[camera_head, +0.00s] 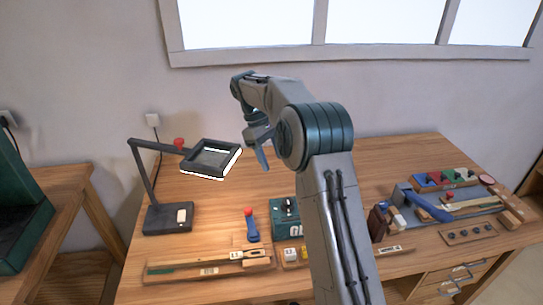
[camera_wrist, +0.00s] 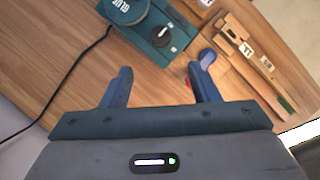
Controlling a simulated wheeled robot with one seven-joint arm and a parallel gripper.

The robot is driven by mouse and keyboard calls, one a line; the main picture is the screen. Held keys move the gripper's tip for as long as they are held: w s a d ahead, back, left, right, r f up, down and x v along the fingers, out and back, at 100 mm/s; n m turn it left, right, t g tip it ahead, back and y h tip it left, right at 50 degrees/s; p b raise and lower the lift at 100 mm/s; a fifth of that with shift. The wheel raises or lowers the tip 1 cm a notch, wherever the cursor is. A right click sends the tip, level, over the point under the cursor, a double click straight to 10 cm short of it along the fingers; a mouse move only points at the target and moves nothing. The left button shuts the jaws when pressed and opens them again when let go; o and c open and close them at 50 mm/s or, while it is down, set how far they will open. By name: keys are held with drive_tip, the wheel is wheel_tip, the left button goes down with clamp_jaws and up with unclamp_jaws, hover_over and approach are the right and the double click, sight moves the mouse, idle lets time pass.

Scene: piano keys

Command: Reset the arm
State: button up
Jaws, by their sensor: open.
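My gripper (camera_head: 262,158) is raised above the back of the workbench (camera_head: 370,155), left of my arm's elbow, with its blue fingers pointing down. In the wrist view its two blue fingers (camera_wrist: 165,80) stand wide apart. Nothing is held between them; wooden benchtop shows there. A dark green glue pot (camera_wrist: 150,35) lies beyond the fingers in that view. In the head view the pot (camera_head: 284,218) stands on the bench, partly hidden by my arm.
A black lamp (camera_head: 150,190) stands at the left, its head (camera_head: 212,158) close to my gripper. A blue tool with a red top (camera_head: 250,226) and a wooden key piece (camera_head: 207,264) lie in front. A tray (camera_head: 430,212) with several tools is at the right. Open benchtop lies behind.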

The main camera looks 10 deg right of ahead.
drive_tip(key=s+d+r+m+t+y, duration=0.15)
drive_tip(key=s+r, duration=0.25)
drive_tip(key=s, duration=0.4)
drive_tip(key=s+d+r+m+t, duration=0.1)
drive_tip(key=s+r+m, duration=0.2)
drive_tip(key=s, duration=0.4)
drive_tip(key=s+f+m+t+y, duration=0.1)
drive_tip(key=s+f+m, duration=0.1)
drive_tip(key=s, duration=0.7)
drive_tip(key=s+d+f+m+t, duration=0.1)
drive_tip(key=s+f+m+t, duration=0.1)
drive_tip(key=s, duration=0.7)
drive_tip(key=shift+d+f+m+y, duration=0.3)
drive_tip(key=shift+f+m+y, duration=0.05)
drive_tip(key=shift+f, duration=0.15)
